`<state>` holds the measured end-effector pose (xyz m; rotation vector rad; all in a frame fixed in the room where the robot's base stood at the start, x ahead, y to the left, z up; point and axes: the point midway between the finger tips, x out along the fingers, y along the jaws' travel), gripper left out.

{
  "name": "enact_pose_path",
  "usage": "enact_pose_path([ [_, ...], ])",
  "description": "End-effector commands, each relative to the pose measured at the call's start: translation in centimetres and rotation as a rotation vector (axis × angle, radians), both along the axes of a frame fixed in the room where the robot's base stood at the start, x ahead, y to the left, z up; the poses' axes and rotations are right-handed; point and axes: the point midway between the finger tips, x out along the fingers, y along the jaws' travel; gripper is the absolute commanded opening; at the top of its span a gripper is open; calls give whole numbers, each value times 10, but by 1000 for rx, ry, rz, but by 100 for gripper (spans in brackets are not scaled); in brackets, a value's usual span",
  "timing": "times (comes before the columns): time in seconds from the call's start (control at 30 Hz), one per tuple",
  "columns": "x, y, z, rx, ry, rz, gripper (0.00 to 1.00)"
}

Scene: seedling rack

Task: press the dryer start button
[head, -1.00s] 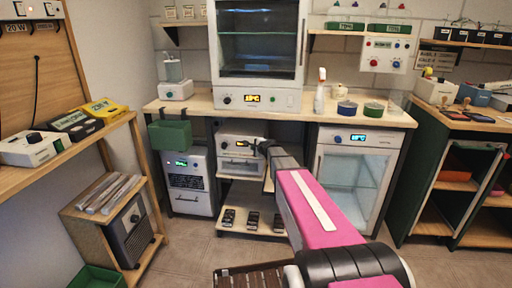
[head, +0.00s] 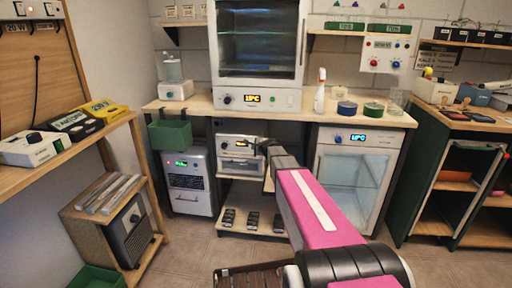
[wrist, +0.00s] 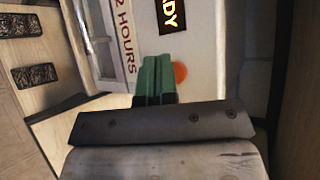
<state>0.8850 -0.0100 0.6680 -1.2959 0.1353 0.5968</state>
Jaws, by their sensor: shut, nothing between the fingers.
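The dryer (head: 229,140) is a small white unit with a dark knob and a lit display (head: 241,143), on the shelf under the bench. In the wrist view, its front shows a display (wrist: 171,14) ending in "DY" and a red "HOURS" label (wrist: 125,38). A round orange button (wrist: 180,72) shows just right of my green fingertips, partly hidden by them. My gripper (wrist: 154,70) is shut and empty, close to the panel. I cannot tell whether it touches the button. In the head view, my gripper (head: 263,146) is at the dryer's right side.
A glass-doored cabinet (head: 319,160) stands right of my arm, and a grey unit (head: 187,183) stands left of the dryer. Several small dark items (head: 253,220) lie on the low shelf.

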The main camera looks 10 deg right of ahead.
Motion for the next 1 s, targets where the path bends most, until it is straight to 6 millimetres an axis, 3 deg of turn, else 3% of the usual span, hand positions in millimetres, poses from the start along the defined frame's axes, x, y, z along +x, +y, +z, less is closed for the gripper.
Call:
enact_pose_path([
  [1.0, 7, -2, 0, 0, 0, 0, 0],
])
